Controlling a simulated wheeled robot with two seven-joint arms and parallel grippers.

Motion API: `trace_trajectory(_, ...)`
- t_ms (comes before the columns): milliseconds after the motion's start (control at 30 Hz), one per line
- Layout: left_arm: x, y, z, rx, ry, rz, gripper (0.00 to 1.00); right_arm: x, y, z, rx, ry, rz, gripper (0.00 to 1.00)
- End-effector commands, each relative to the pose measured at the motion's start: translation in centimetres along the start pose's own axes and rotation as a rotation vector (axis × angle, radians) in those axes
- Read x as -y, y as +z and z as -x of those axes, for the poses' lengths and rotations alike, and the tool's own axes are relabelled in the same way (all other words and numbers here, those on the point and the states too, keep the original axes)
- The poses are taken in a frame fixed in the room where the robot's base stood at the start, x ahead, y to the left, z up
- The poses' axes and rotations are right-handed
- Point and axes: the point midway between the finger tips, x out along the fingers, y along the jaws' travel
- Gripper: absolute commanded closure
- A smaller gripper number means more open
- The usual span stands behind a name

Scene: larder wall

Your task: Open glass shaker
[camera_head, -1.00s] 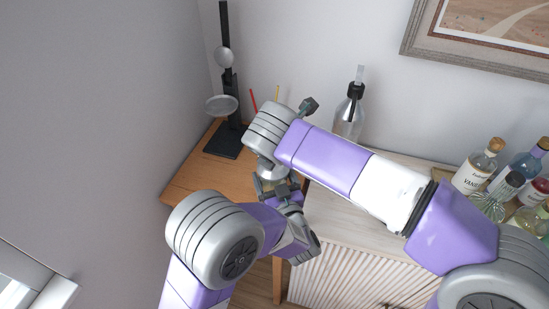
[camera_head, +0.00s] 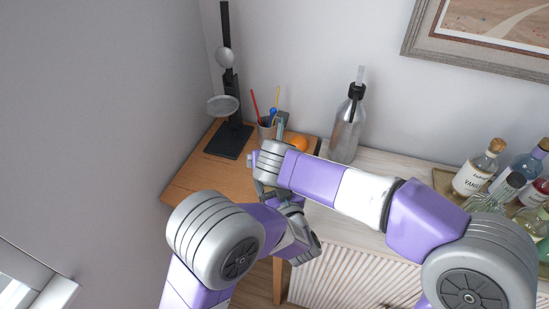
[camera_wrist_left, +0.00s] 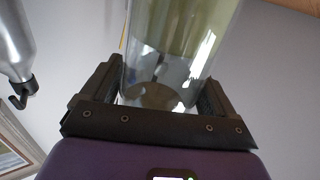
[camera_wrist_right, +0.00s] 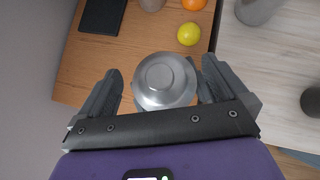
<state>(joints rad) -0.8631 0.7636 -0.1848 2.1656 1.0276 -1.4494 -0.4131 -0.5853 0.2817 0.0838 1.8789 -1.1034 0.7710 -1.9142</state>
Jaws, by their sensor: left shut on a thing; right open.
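The glass shaker's clear body (camera_wrist_left: 175,50) stands between the fingers of my left gripper (camera_wrist_left: 163,82), which is shut on it. Its round silver metal top (camera_wrist_right: 163,80) shows from above in the right wrist view. My right gripper (camera_wrist_right: 160,74) is open, with one finger on each side of the metal top; contact cannot be told. In the head view my left gripper (camera_head: 275,192) is partly covered by my right wrist, and the shaker is hidden behind my arms.
A wooden table corner (camera_head: 190,180) holds a black stand (camera_head: 228,140), a cup with straws (camera_head: 266,130), an orange (camera_head: 298,143) and a yellow-green fruit (camera_wrist_right: 189,34). A silver siphon bottle (camera_head: 346,135) stands on the pale cabinet, with several bottles (camera_head: 480,168) at far right.

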Motion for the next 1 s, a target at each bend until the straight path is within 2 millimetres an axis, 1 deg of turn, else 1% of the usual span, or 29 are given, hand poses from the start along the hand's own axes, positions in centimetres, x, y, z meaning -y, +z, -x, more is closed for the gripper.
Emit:
trace_trajectory(33, 0.0, 0.1, 0.0, 0.002, 0.001, 0.001, 0.67, 0.0, -0.1, -0.8, -0.003, -0.002, -0.001, 0.00)
trace_trajectory(100, 0.0, 0.1, 0.0, 0.002, 0.001, 0.002, 0.67, 0.0, 0.0, -1.6, -0.002, -0.001, 0.000, 0.00)
trace_trajectory(200, 0.0, 0.1, 0.0, 0.002, 0.001, 0.002, 0.67, 0.0, 0.0, -2.4, 0.000, -0.001, -0.001, 0.00)
trace_trajectory(333, 0.0, 0.1, 0.0, 0.002, 0.001, 0.002, 0.67, 0.0, 0.0, -2.9, 0.000, 0.000, -0.002, 0.00)
trace_trajectory(567, 0.0, 0.1, 0.0, 0.002, 0.001, 0.002, 0.67, 0.0, 0.0, -3.0, 0.000, 0.000, -0.002, 0.00)
trace_trajectory(600, 0.0, 0.1, 0.0, 0.002, 0.001, 0.002, 0.67, 0.0, 0.0, -3.0, 0.000, 0.000, -0.002, 0.03)
trace_trajectory(667, 0.0, 0.1, 0.0, 0.002, 0.001, 0.002, 0.67, 0.0, 0.0, -3.0, 0.000, 0.000, -0.002, 0.12)
trace_trajectory(900, 0.0, 0.1, 0.0, 0.002, 0.001, 0.002, 0.67, 0.0, 0.0, -2.9, 0.000, 0.000, -0.002, 0.49)
trace_trajectory(1000, 0.0, 0.1, 0.0, 0.002, 0.001, 0.002, 0.67, 0.0, 0.0, -2.9, 0.000, 0.000, -0.002, 0.62)
